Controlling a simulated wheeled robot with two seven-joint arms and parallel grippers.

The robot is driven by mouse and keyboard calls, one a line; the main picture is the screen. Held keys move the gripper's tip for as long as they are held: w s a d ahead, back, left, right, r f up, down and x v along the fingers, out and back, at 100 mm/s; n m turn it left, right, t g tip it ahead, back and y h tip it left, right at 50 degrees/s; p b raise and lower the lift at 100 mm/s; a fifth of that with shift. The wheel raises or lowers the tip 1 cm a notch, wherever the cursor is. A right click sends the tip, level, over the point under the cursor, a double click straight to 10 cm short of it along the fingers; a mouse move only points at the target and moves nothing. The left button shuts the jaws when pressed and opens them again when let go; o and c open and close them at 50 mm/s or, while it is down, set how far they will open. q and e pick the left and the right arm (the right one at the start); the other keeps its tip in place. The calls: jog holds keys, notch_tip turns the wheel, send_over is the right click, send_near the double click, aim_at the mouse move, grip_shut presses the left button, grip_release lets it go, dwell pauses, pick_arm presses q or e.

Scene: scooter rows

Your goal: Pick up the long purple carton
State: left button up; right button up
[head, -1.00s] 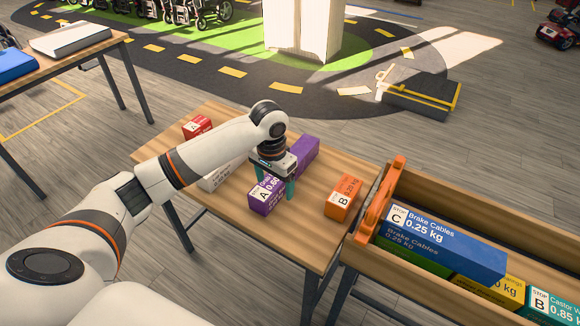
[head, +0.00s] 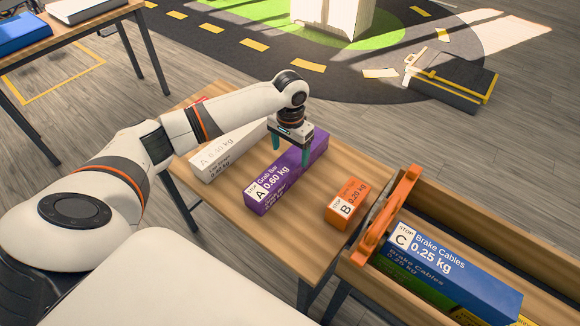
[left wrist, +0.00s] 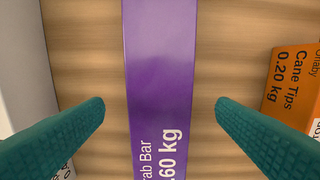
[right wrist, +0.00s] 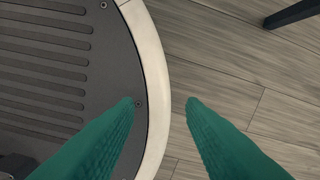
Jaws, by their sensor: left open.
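The long purple carton (head: 287,181), marked A, Grab Bar and 0.60 kg, lies on the small wooden table (head: 262,232). My left gripper (head: 291,155) is open over the carton's middle, with teal fingers to either side of it. In the left wrist view the purple carton (left wrist: 160,75) runs upright between the two spread fingertips (left wrist: 160,103), clear of both. Whether the fingertips reach below its top is hard to tell. My right gripper (right wrist: 164,101) shows only in the right wrist view, its fingers apart and empty above the floor.
A white carton (head: 228,150) lies left of the purple one, and an orange carton (head: 346,203) lies right. A wooden tray (head: 490,240) with an orange handle (head: 390,215) holds a blue carton (head: 455,270) and others. A red item is mostly hidden behind my arm.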

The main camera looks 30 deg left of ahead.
aim_at(289, 161)
pick_arm(q)
jog(key=shift+f, duration=0.7)
notch_tip(289, 161, down, 4)
jog(key=shift+s+r, duration=0.15)
jog(key=shift+r, duration=0.05)
jog(key=shift+f, duration=0.45)
pick_arm(e)
jog(key=shift+w, duration=0.85)
pick_arm(q)
jog(key=c, duration=1.4)
jog(key=shift+c, duration=0.6)
pick_arm(e)
jog(key=shift+s, duration=0.15)
pick_arm(q)
jog(key=shift+r, duration=0.15)
